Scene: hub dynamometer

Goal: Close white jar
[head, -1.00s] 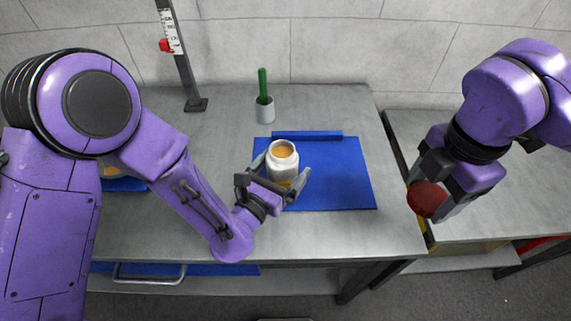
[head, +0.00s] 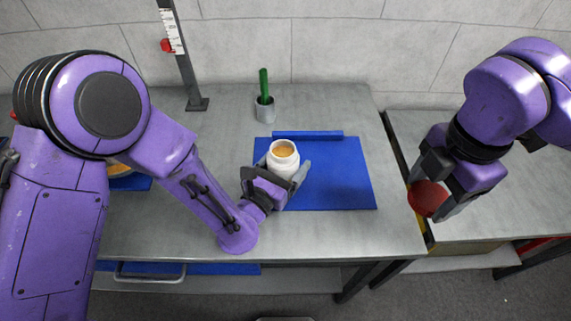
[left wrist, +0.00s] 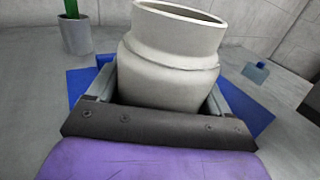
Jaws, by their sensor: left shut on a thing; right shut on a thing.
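The white jar (head: 283,162) stands over the left part of the blue mat (head: 340,185), its mouth open and orange-brown contents showing. My left gripper (head: 284,178) is shut around its body. In the left wrist view the jar (left wrist: 172,75) sits between the two fingers, its rim tilted in the picture. My right gripper (head: 440,200) is shut on a dark red round lid (head: 428,198), held at the right, near the table's right edge and well away from the jar. Whether the jar touches the mat is hidden by the gripper.
A blue bar (head: 308,135) lies along the mat's back edge. A grey cup (head: 264,110) with a green stick stands behind. A post with a scale (head: 184,60) rises at the back left. A second grey table (head: 480,150) lies right, past a gap. The mat's right half is clear.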

